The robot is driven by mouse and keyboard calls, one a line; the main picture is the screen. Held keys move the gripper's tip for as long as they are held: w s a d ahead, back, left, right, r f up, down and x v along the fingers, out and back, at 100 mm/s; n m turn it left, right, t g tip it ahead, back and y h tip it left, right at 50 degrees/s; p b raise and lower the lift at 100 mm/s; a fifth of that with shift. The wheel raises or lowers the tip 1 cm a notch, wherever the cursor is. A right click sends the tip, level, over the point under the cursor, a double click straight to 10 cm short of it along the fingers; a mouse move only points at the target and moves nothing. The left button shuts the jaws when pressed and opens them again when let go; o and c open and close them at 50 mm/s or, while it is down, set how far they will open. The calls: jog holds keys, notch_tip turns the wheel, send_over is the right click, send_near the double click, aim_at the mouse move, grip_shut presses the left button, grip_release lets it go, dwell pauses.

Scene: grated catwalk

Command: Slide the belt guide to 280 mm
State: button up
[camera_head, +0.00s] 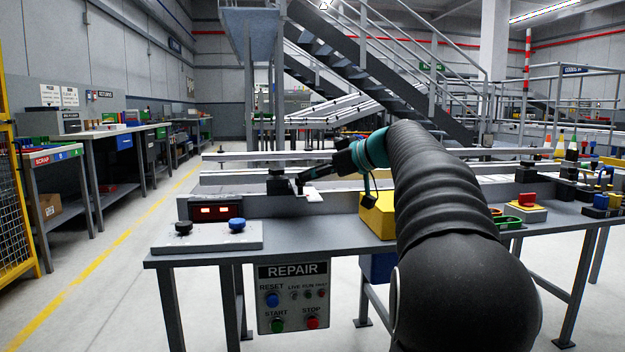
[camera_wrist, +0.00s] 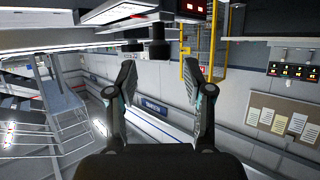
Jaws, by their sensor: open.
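The belt guide appears to be the assembly of long pale rails (camera_head: 340,154) along the repair bench. A black knob (camera_head: 278,184) stands on a block at its left part; what seems to be the same knob hangs ahead of the fingers in the wrist view (camera_wrist: 159,47). My gripper (camera_head: 299,184) is just right of the knob in the head view. In the wrist view my gripper (camera_wrist: 160,70) is open and empty, with the knob beyond and between its fingertips, apparently not touched. A red-digit display (camera_head: 215,210) is on the bench; its digits are too small to read.
A grey plate with a black button (camera_head: 184,228) and a blue button (camera_head: 237,225) lies at the bench's front left. A yellow box (camera_head: 378,214) stands close to my arm. A REPAIR panel (camera_head: 292,297) hangs below. Stairs rise behind.

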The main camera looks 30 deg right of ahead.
jog(key=shift+x, duration=2.25)
grip_shut()
